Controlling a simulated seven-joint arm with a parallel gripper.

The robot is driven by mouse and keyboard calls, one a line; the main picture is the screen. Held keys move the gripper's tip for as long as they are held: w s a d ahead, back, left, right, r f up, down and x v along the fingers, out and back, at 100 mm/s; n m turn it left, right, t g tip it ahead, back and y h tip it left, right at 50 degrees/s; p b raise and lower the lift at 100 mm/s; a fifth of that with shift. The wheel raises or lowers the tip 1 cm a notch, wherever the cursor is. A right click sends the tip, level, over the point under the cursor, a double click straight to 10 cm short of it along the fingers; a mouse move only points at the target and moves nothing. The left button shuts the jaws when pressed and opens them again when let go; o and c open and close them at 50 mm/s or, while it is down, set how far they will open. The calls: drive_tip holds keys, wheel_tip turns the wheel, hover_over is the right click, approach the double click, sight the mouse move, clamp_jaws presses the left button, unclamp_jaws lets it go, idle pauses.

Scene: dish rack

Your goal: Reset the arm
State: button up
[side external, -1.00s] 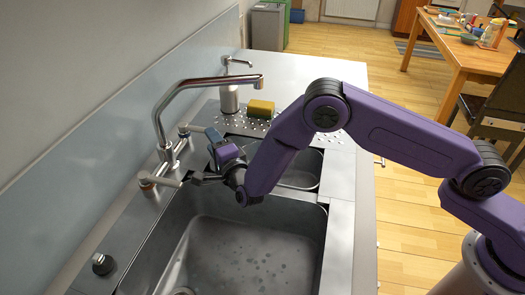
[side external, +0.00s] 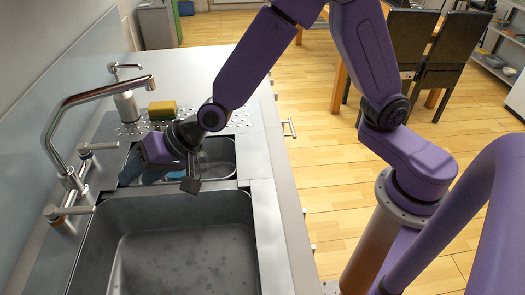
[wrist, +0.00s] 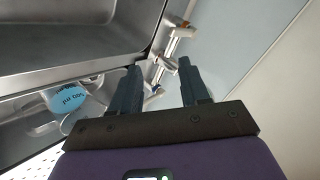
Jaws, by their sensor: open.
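My gripper (side external: 190,184) is above the near edge of the small basin in the side view, tilted downward. In the wrist view its two dark fingers (wrist: 157,66) stand apart, with nothing held between them. The tap base and handles show behind the fingers in the wrist view.
The mixer tap (side external: 98,100) stands left of the large basin (side external: 185,250). A soap dispenser (side external: 127,106) and yellow sponge (side external: 162,109) stand on the drainboard. A blue printed object (wrist: 66,98) shows in the wrist view. Chairs (side external: 450,58) are behind right.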

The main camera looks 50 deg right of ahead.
drive_tip(key=s+d+r+n+g+h, duration=0.1)
drive_tip(key=s+d+n+g+h, duration=0.2)
drive_tip(key=s+d+n, duration=0.4)
drive_tip(key=s+d+r+n+g+h, duration=0.1)
drive_tip(key=s+d+n+g+h, duration=0.2)
drive_tip(key=s+d+n, duration=0.5)
drive_tip(key=s+d+h, duration=0.1)
drive_tip(key=s+d, duration=1)
drive_tip(key=d, duration=0.3)
drive_tip(key=shift+s+d+r+g, duration=0.15)
drive_tip(key=shift+d+r+g, duration=0.2)
drive_tip(key=shift+g, duration=0.05)
